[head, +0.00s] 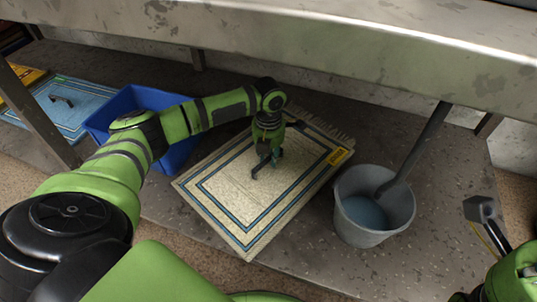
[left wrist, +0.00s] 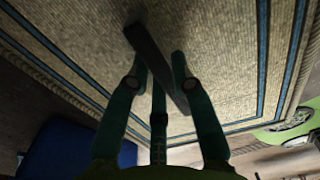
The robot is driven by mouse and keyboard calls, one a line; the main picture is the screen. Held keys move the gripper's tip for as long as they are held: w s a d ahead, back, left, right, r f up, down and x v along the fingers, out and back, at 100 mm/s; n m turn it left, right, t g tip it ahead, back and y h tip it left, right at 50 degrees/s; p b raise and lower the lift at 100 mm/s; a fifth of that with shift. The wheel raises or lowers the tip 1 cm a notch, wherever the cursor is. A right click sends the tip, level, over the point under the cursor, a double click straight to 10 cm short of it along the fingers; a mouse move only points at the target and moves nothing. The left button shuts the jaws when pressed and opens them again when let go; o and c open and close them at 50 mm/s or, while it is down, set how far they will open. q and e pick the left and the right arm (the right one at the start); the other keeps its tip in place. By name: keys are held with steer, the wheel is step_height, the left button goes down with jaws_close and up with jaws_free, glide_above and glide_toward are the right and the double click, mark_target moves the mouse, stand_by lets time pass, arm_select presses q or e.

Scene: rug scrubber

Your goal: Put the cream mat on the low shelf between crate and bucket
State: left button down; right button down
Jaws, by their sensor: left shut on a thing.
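The cream mat (head: 222,191), with blue border lines, a fringe and a yellow label, is between the blue crate (head: 183,151) and the grey bucket (head: 374,226), over the low shelf (head: 320,262). It looks flat, with its near corner by the shelf's front edge; whether it rests fully on the shelf is unclear. My left gripper (head: 264,162) is over the mat's middle, shut on its dark handle. The left wrist view shows the handle (left wrist: 150,50) between the fingers (left wrist: 158,75), with the mat's woven face (left wrist: 215,60) filling most of the picture.
A thick upper slab (head: 330,50) spans above the shelf. A post (head: 38,115) stands at the left, with a light blue mat (head: 62,100) behind it. A dark handle (head: 420,145) leans out of the bucket.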

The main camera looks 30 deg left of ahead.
arm_select(q)
steer(key=c, duration=1)
jaws_free()
steer(key=shift+f, duration=0.1)
